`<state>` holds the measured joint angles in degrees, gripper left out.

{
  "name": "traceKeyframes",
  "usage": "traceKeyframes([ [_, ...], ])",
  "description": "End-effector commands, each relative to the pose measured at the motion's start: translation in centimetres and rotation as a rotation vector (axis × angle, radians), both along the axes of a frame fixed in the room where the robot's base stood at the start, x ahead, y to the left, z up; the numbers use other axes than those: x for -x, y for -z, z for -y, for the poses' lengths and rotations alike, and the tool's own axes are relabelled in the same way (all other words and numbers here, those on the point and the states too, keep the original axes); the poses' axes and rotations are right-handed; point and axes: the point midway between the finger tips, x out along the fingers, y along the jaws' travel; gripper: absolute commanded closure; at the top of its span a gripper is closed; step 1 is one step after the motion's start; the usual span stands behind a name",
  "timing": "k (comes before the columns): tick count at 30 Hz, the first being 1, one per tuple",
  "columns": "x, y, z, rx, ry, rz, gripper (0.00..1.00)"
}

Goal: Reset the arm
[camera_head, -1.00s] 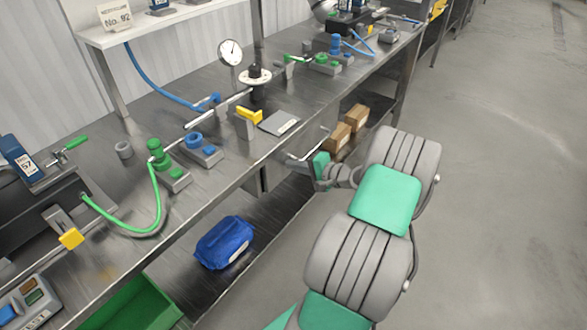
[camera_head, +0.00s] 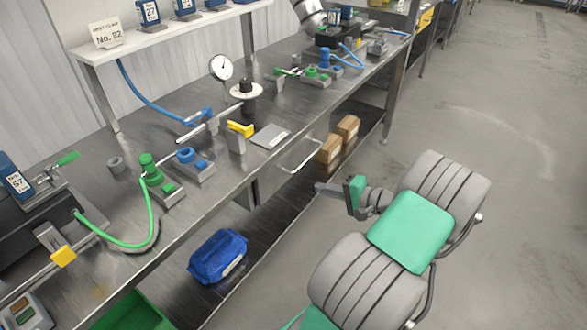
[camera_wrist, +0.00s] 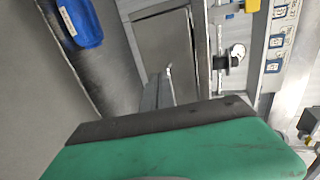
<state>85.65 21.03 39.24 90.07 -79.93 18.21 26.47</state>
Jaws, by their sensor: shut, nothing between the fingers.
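My gripper (camera_head: 336,190) shows in the head view in front of the bench edge, at about the level of the drawer. It is shut and empty, with its fingers pointing left toward the bench. In the wrist view its green and dark body fills the lower part, and the grey fingers (camera_wrist: 157,92) stick up together from it. My arm reaches in from the lower right over the open floor. The gripper appears apart from the bench in the head view.
The steel workbench (camera_head: 110,270) carries a dial gauge, hoses and green and blue valves. A drawer handle (camera_head: 302,158) juts from its front. The lower shelf holds a blue bag (camera_head: 217,256) and cardboard boxes (camera_head: 331,150). The floor (camera_head: 490,120) at right is clear.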

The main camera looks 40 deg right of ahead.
Motion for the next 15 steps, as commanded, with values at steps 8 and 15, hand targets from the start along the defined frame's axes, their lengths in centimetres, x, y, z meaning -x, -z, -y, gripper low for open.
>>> traceKeyframes([
  [8, -5.1, -2.8, -7.3, 0.199, -0.243, -0.185, 1.0],
  [15, -6.4, -8.2, -21.4, 0.646, -0.64, -0.461, 1.0],
])
